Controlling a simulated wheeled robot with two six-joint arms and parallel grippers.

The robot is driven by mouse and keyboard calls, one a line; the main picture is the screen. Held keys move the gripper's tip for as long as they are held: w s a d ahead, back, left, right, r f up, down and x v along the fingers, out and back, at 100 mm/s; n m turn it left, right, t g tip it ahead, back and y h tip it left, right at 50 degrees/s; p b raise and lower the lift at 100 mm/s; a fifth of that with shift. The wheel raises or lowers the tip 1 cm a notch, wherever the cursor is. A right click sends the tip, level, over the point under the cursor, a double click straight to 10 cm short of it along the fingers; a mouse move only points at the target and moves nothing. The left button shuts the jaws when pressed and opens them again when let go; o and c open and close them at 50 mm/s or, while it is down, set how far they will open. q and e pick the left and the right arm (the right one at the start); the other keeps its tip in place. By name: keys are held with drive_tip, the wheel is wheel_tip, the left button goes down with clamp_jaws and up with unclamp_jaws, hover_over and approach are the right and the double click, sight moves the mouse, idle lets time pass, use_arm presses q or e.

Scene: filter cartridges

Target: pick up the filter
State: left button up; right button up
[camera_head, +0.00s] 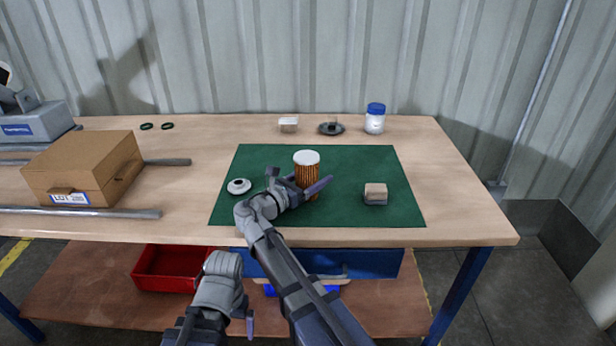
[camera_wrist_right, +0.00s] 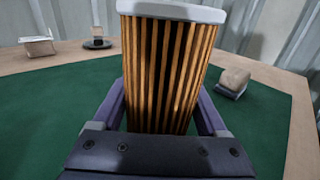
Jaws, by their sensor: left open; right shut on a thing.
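The filter (camera_head: 307,172) is an upright cylinder with brown-orange pleats and a white top cap. It stands on or just above the green mat (camera_head: 260,162); I cannot tell which. My right gripper (camera_head: 308,188) is shut on the filter, one finger on each side of it. In the right wrist view the filter (camera_wrist_right: 162,75) fills the middle between the purple-grey fingers (camera_wrist_right: 160,115), and its lower end is hidden by the gripper body. My left gripper (camera_head: 248,318) is open and empty, low in front of the table.
On the mat are a white round part (camera_head: 239,186) at left and a small tan-and-grey block (camera_head: 375,193) at right. Behind it stand a blue-lidded jar (camera_head: 375,118), a dark dish (camera_head: 331,128) and a small box (camera_head: 288,124). A cardboard box (camera_head: 84,168) and metal bars lie left.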

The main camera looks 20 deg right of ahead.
drive_tip(key=shift+r, duration=0.1)
wheel_tip(320, 180, up, 10)
drive_tip(key=p, duration=1)
wheel_tip(320, 180, up, 15)
drive_tip(key=p, duration=1.5)
drive_tip(key=shift+w, duration=0.1)
drive_tip(key=w+r+m+p, duration=0.3)
drive_tip(key=w+m, duration=0.3)
drive_tip(key=w, duration=0.1)
drive_tip(key=shift+w+r+p, duration=0.35)
drive_tip(key=shift+w+p, duration=0.05)
